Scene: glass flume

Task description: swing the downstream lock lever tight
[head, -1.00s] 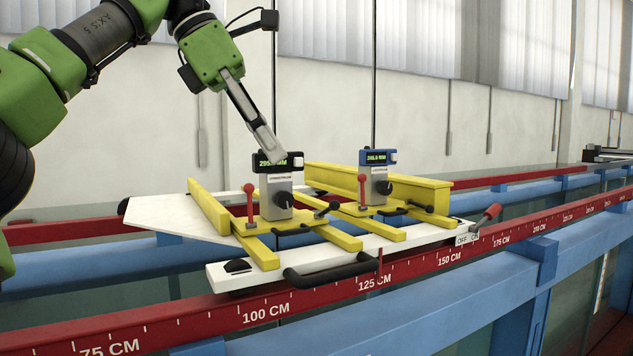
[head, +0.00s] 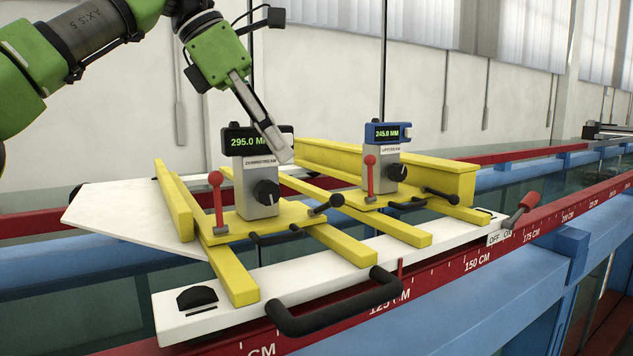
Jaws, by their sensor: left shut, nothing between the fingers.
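The downstream gauge (head: 256,187) is a grey box labelled DOWNSTREAM, with a black display (head: 247,141) reading 295.0 MM. It stands on a yellow carriage. A red-knobbed lever (head: 217,198) stands upright at its left. A black-knobbed lever (head: 328,204) lies low at its right. I cannot tell from markings which is the lock lever. My left gripper (head: 284,154) is shut and empty, pointing down by the right end of the display and above both levers. It covers part of the display's right end. My right gripper is not in view.
The upstream gauge (head: 385,171), with a blue display and its own red lever (head: 370,175), stands to the right. A black handle (head: 335,312) sticks out from the white plate's front. A red-handled switch (head: 522,207) is at the plate's right end. Red scaled rails run alongside.

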